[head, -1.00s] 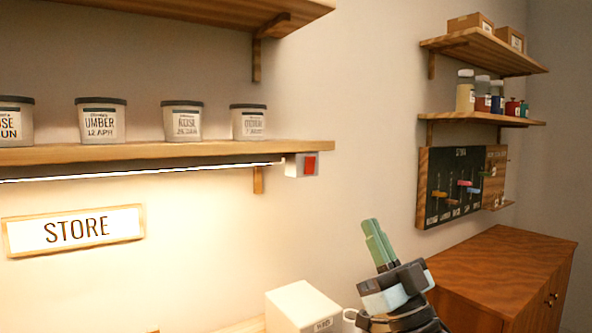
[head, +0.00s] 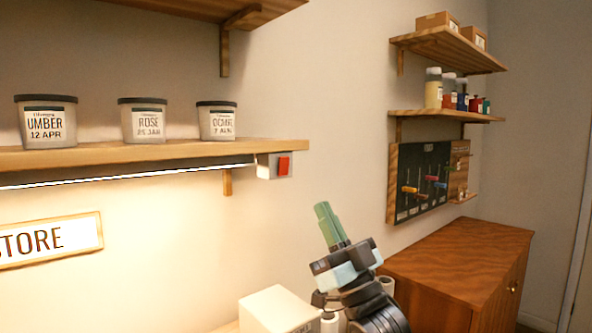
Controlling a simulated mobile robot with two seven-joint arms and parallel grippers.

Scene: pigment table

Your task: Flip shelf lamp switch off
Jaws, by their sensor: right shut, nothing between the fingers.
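The shelf lamp (head: 130,176) is a lit white strip under the wooden jar shelf at the left. Its switch (head: 284,166) is a red rocker on a white box at the strip's right end. My right gripper (head: 324,210) points upward with its green fingers together and nothing between them. In the picture it is below and a little right of the switch, apart from it. My left gripper is not in view.
Several lidded jars, one marked UMBER (head: 46,124), stand on the shelf (head: 180,150) above the lamp. A white box (head: 276,310) sits low beside my right arm. A wooden cabinet (head: 450,262) and a tool board (head: 424,180) are at the right.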

